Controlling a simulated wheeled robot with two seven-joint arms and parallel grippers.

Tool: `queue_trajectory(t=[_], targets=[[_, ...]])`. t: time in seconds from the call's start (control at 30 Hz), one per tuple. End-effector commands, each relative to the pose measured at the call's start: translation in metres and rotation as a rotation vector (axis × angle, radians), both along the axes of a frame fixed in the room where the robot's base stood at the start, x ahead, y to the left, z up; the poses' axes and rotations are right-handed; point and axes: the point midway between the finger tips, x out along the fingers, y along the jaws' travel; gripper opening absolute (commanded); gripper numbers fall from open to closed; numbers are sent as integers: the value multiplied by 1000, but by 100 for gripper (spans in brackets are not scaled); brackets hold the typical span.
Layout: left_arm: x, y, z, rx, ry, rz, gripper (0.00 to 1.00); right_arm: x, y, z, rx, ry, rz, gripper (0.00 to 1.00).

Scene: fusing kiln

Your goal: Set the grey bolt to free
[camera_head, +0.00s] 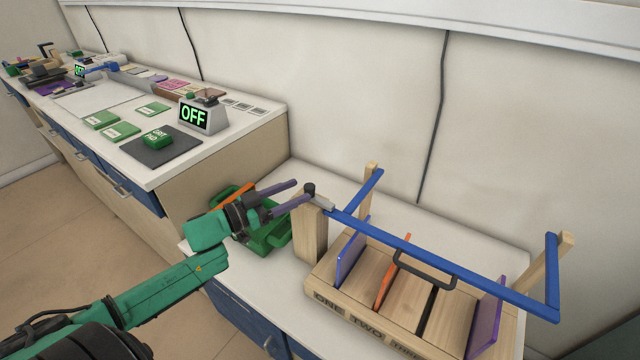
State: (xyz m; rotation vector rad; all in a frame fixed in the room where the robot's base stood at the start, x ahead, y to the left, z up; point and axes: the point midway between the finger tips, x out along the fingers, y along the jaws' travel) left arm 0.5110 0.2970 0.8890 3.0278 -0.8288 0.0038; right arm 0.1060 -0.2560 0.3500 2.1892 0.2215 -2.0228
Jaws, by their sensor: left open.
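The grey bolt (321,202) is a short light-grey piece with a dark knob (309,188), at the top of a wooden post (311,232) on the near counter. It lies where the blue bar (420,255) meets the post. My left gripper (301,191) is open, with its two purple fingers pointing right towards the knob. The fingertips are very near the knob; I cannot tell whether they touch it. My right gripper is not in view.
The blue bar, with a dark handle (426,271), crosses a wooden rack (352,318) marked ONE, TWO and a partly cut third label. Coloured panels stand in it. A green tray (270,243) lies behind my gripper.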

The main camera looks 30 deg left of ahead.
Motion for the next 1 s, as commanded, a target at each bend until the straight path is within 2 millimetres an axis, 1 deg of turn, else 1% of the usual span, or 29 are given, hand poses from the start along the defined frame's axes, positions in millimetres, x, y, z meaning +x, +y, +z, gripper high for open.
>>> queue_trajectory(t=[0.03, 0.1, 0.2, 0.33, 0.47, 0.7, 0.73, 0.77, 0.8, 0.87, 0.9, 1.0], targets=[[10, -5, 1, -1, -5, 0, 65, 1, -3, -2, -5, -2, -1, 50], [22, -12, 1, 0, -4, 2, 65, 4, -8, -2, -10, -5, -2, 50], [39, -22, 1, 1, -3, 2, 65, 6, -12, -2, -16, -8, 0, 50], [56, -32, 0, -1, -1, 4, 65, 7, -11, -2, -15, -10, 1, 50], [65, -37, 0, 1, 0, 3, 65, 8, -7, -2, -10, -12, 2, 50], [66, -39, -1, 2, 3, 2, 65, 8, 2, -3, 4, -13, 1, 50], [66, -38, -1, 2, 3, 2, 57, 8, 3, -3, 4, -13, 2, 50], [66, -38, -1, 2, 3, 2, 45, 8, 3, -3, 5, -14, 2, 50], [66, -38, -1, 1, 2, 2, 30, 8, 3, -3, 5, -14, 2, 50], [66, -38, -1, 1, 2, 3, 7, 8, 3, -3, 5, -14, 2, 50], [66, -38, -1, 1, 2, 3, 0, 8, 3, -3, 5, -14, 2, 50], [66, -38, -1, 1, 2, 3, 0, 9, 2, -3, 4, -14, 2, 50]])
